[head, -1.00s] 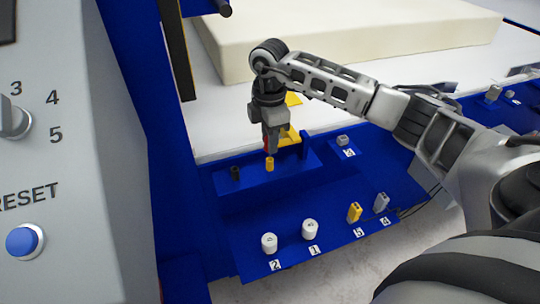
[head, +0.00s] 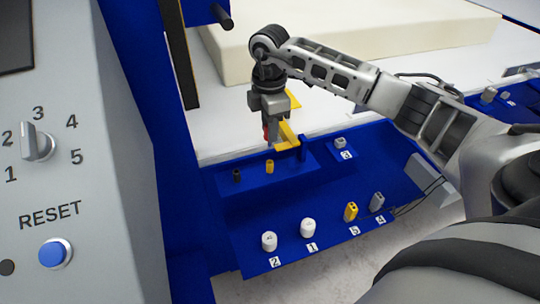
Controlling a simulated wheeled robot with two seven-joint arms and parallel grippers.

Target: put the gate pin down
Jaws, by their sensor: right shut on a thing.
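My right gripper (head: 270,135) points down above the back ledge of the blue tray. A yellow peg (head: 269,166) stands upright on the ledge just below, apart from the fingertips. A dark round peg or hole (head: 236,176) is to its left. A yellow bracket (head: 287,136) lies just behind and right of the gripper. My left gripper is not in view.
The blue tray (head: 270,205) holds white cylinders (head: 269,241) labelled 2 and 1, and yellow and grey connectors (head: 351,211) at 5 and 4. A grey piece (head: 340,142) sits at 3. A control panel (head: 70,170) fills the left. A foam slab (head: 350,35) lies behind.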

